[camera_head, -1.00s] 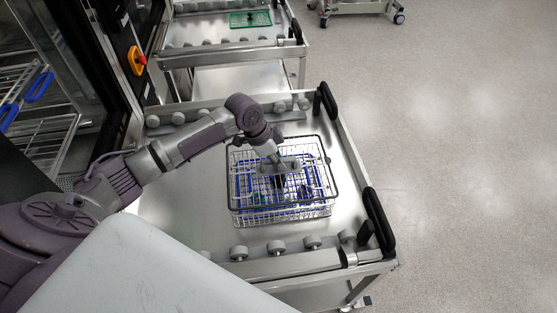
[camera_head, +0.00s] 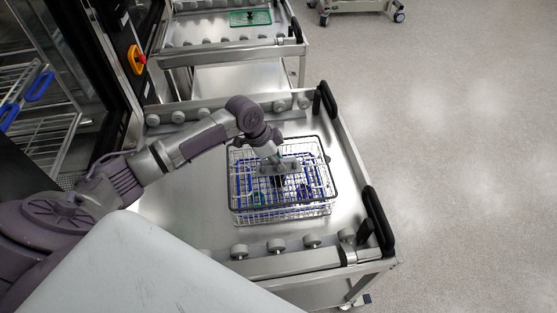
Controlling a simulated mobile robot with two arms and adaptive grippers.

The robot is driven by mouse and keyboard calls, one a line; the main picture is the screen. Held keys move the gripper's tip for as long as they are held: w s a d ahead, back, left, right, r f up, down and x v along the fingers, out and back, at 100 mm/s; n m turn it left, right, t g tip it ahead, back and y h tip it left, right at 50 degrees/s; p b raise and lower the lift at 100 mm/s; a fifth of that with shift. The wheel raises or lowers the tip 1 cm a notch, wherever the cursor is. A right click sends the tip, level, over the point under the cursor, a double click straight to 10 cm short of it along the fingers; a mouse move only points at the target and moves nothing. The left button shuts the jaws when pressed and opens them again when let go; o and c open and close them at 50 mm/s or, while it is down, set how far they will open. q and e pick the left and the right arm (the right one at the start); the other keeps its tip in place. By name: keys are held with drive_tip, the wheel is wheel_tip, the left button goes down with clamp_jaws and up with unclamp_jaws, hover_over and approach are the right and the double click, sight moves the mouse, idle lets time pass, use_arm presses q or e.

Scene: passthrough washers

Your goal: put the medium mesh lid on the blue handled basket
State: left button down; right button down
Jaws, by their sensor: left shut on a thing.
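The wire basket (camera_head: 281,216) with blue parts stands on the steel trolley near the middle of the head view. The medium mesh lid (camera_head: 322,150), a dark-rimmed wire mesh, lies over the top of the basket, roughly lined up with it. Whether it rests fully on the rim I cannot tell. My left gripper (camera_head: 279,180) points down over the middle of the lid and is shut on it. Its fingertips are partly hidden by the gripper body. Blue handles and small green items show through the mesh. My right gripper is not in view.
The trolley (camera_head: 178,217) has grey rollers along its near and far edges and black handles (camera_head: 376,216) at its right. A second trolley behind carries a green-rimmed tray (camera_head: 250,18). An open washer with blue-handled racks (camera_head: 39,87) stands at left. Floor at right is clear.

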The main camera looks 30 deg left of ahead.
use_arm(q)
drive_tip(key=shift+f+b, duration=0.45)
drive_tip(key=shift+f, duration=0.55)
drive_tip(key=c, duration=1.1)
unclamp_jaws()
drive_tip(key=shift+c, duration=0.2)
wheel_tip(320, 180, up, 15)
drive_tip(key=p, duration=1.5)
